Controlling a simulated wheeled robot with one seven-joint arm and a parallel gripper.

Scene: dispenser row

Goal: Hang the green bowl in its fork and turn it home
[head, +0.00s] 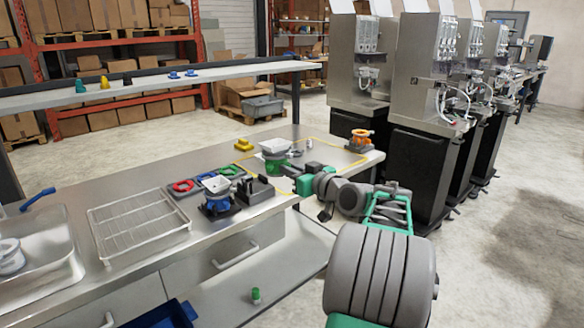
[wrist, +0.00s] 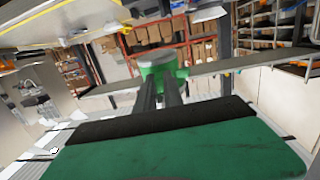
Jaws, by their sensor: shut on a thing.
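The green bowl (head: 274,165) shows in the head view over the far half of the steel bench, with a pale, wide-topped part (head: 275,147) directly above it; whether they are joined I cannot tell. My gripper (head: 285,171) reaches in from the right and is shut on the green bowl. In the wrist view the green bowl (wrist: 163,78) has a grey round top and sits at the ends of my two dark fingers (wrist: 160,93). My gripper hides part of it. I cannot pick out its fork for certain, nor whether the bowl touches the bench.
A dark slotted block (head: 256,189), a blue-bodied unit (head: 216,195) and a tray of coloured rings (head: 205,181) stand nearer on the bench. A yellow piece (head: 243,144) and an orange unit (head: 360,140) stand farther back. Steel dispensers (head: 430,75) line the right.

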